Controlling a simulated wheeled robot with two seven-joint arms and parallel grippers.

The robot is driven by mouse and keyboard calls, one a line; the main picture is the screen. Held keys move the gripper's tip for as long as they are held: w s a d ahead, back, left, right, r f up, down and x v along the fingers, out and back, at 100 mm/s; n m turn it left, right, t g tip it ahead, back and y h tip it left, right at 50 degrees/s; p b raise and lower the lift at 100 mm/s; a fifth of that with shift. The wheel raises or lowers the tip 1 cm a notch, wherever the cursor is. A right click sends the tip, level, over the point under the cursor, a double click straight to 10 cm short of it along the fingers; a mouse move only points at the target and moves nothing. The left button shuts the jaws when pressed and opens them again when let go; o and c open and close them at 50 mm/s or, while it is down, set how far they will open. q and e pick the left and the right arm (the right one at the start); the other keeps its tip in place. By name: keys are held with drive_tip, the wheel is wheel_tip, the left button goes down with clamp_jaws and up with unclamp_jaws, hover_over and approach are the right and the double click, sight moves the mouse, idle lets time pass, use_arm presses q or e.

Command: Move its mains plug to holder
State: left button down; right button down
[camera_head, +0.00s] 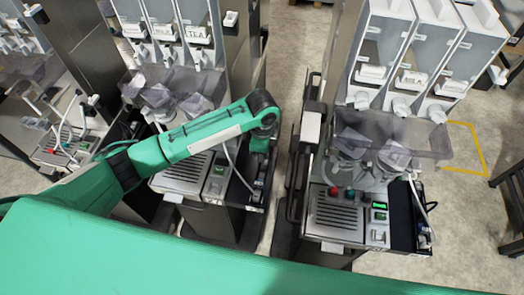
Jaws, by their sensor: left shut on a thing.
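My left arm reaches in from the left over the middle dispenser (185,178). Its wrist bends down, and my left gripper (258,172) is at the dark right-hand side of that machine's base. The gripper is shut on the mains plug, which is too small and too covered to make out clearly. A white cable (236,168) curves down from the dispenser to the gripper. The holder cannot be told apart clearly in the dark strip beside the control panel (217,178). My right gripper is not in view.
A similar dispenser (340,215) stands to the right, with red and green buttons, a lit display and its own white cable (420,195). A narrow gap with dark rails separates the two machines. Another machine (65,150) stands at the left. Open floor (460,215) lies at the right.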

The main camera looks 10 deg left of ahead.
use_arm(q)
drive_tip(key=shift+r, duration=0.6)
idle(0.4)
drive_tip(key=shift+r, duration=1.45)
drive_tip(key=shift+f, duration=0.1)
